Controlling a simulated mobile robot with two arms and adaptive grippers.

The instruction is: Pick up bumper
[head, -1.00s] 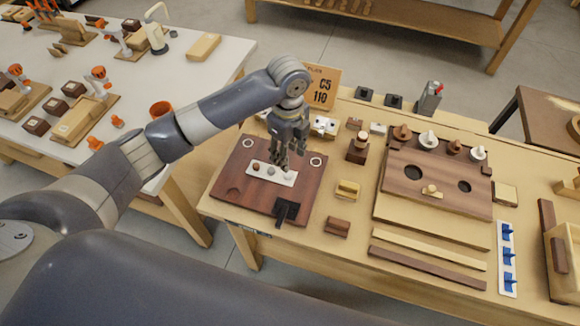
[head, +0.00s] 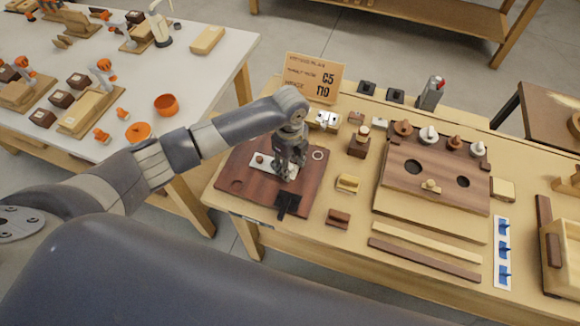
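A white strip (head: 258,168) lies on the dark brown board (head: 237,187). A small brown round piece (head: 259,159) sits at its left end and may be a bumper; I cannot tell for sure which piece bears that name. My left gripper (head: 287,175) points down over the right part of the strip and hides the other small round pieces there. Its fingertips are at or just above the strip; whether they touch or hold a piece I cannot tell. My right gripper is out of view.
A black bracket (head: 287,204) stands at the board's front edge, close to my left gripper. A sign (head: 312,82) stands behind the board. To the right are a yellow block (head: 347,183), a brown block (head: 339,218) and a wooden panel with two holes (head: 410,185).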

